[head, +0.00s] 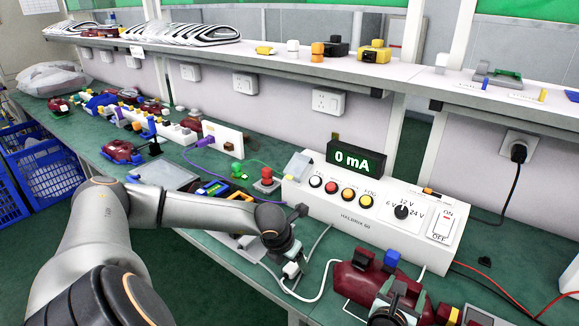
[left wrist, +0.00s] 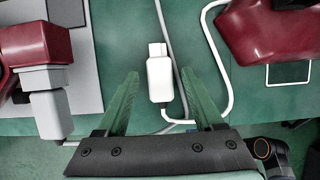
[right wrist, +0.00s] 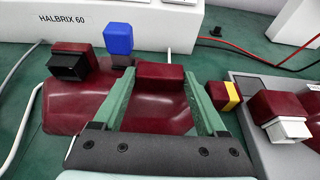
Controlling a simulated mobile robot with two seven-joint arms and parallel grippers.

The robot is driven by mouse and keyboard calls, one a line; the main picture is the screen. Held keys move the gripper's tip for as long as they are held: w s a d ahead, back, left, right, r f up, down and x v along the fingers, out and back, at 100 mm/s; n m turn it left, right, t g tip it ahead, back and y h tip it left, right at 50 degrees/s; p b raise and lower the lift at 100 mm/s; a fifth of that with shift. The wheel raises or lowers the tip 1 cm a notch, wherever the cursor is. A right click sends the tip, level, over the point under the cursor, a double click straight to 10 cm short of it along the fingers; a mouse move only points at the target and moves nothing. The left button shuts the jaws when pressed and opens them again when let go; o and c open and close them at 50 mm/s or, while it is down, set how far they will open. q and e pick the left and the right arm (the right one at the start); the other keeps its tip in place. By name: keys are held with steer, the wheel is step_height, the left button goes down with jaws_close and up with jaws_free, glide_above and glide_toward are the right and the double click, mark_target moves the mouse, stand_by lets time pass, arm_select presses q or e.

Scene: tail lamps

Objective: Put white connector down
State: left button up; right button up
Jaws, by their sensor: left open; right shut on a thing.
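The white connector (left wrist: 160,80) lies on the green bench top in the left wrist view, with its white cable looping to the right. It also shows in the head view (head: 291,269). My left gripper (left wrist: 159,74) is open, its fingers on either side of the connector in that view, with gaps visible on both sides. My right gripper (right wrist: 158,76) is shut on a dark red tail lamp (right wrist: 160,112), gripping its raised block. The lamp sits at the bench front in the head view (head: 352,284). It carries black and blue sockets; part is hidden behind my gripper.
The white HALBRIX 60 tester (head: 370,222) stands just behind, its display (head: 356,160) reading 0 mA. A dark red part with a white block (left wrist: 50,100) is left of my left gripper. Red and black leads (head: 497,287) run at the right.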

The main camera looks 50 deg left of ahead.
arm_select(q)
steer(key=v, duration=1.2)
steer(key=shift+s, duration=0.1)
arm_select(e)
steer(key=o, duration=1.3)
steer(key=shift+c, duration=0.2)
arm_select(q)
steer(key=shift+f, duration=0.1)
arm_select(e)
steer(key=shift+s, duration=0.15)
steer(key=v, duration=1.1)
steer(key=shift+s+r, duration=0.2)
steer(key=shift+s, duration=0.15)
